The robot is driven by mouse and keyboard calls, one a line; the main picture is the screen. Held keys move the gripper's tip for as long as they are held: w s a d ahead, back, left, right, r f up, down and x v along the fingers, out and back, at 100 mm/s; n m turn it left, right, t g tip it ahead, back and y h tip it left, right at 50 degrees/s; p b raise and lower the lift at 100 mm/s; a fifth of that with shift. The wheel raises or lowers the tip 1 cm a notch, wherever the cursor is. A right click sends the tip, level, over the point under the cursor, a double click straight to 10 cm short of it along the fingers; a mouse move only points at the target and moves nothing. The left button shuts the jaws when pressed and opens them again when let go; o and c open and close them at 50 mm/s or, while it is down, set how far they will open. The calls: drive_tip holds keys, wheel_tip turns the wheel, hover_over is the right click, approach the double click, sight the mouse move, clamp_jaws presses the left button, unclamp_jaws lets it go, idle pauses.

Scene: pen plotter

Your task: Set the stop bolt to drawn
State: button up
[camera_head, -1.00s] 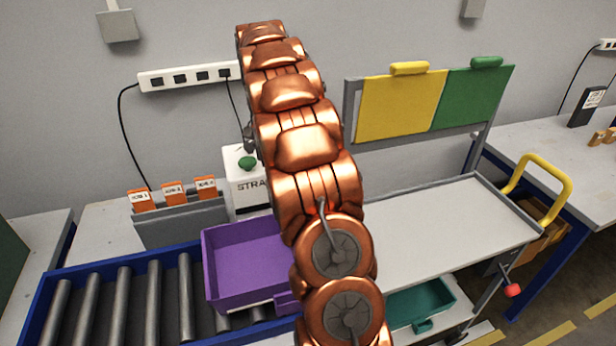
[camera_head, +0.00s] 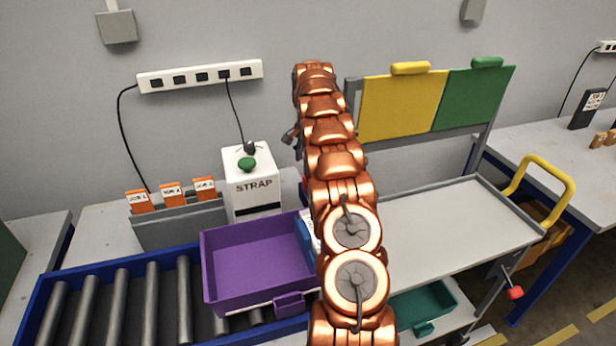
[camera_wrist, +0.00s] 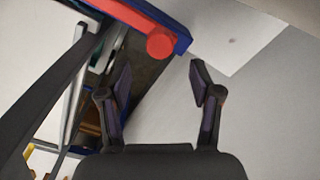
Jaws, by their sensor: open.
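In the wrist view a red round knob (camera_wrist: 160,43) sits at the end of a red bar beside a blue beam (camera_wrist: 172,27). It may be the stop bolt; whether it is drawn cannot be told. My gripper (camera_wrist: 160,83) is open and empty, its fingers spread below the knob in that picture and apart from it. In the head view my copper arm covers this area, and most of the gripper is hidden behind it.
A purple bin (camera_head: 255,290) stands on the blue-framed roller conveyor (camera_head: 32,312). A white STRAP box (camera_head: 235,205) is behind it. To the right is a grey cart (camera_head: 440,225) with a yellow handle (camera_head: 568,185) and a red-tipped lever (camera_head: 515,293). The cart top is clear.

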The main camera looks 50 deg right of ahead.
drive_tip(key=shift+f+p, duration=1.15)
drive_tip(key=shift+f, duration=2.4)
drive_tip(key=shift+c, duration=0.3)
clamp_jaws()
